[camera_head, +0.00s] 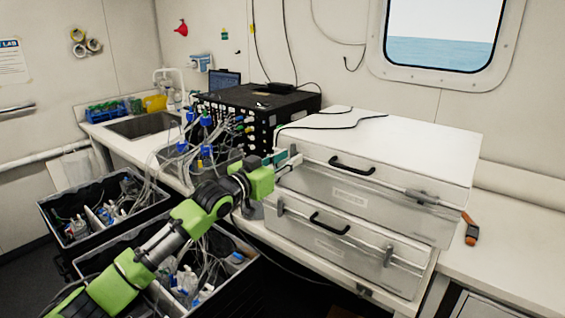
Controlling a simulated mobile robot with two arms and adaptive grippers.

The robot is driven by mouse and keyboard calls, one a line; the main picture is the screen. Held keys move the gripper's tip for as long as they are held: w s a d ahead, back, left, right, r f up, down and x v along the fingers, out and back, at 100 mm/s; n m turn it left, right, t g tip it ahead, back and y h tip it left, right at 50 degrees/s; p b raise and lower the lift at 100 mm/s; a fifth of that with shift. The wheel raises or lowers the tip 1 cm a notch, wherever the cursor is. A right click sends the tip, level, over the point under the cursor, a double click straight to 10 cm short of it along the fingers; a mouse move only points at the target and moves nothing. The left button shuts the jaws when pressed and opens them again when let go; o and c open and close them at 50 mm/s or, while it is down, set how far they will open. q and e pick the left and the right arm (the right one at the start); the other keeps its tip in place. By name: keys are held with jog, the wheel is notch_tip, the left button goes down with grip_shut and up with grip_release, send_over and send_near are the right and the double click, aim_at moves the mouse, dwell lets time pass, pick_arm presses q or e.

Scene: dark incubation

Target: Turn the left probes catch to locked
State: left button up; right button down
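Two pale metal cases are stacked on the bench: an upper case (400,200) and a lower case (350,252). Each has a black handle and a small front label too small to read, so I cannot tell which is the probes case. My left gripper (290,158) is at the left front end of the upper case, by its left catch. The gripper largely hides that catch, and its finger opening and any contact are unclear. The lower case's left catch (281,208) shows as an upright metal piece. The upper case's right catch (422,197) is visible. My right gripper is not in view.
A black rack (262,100) with cables stands behind my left gripper. Black crates (105,212) of bottles and tubing are at left and below my arm. An orange-handled tool (471,230) lies right of the cases, where the bench (525,265) is mostly clear.

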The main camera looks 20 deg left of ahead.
pick_arm(q)
jog(key=v, duration=1.2)
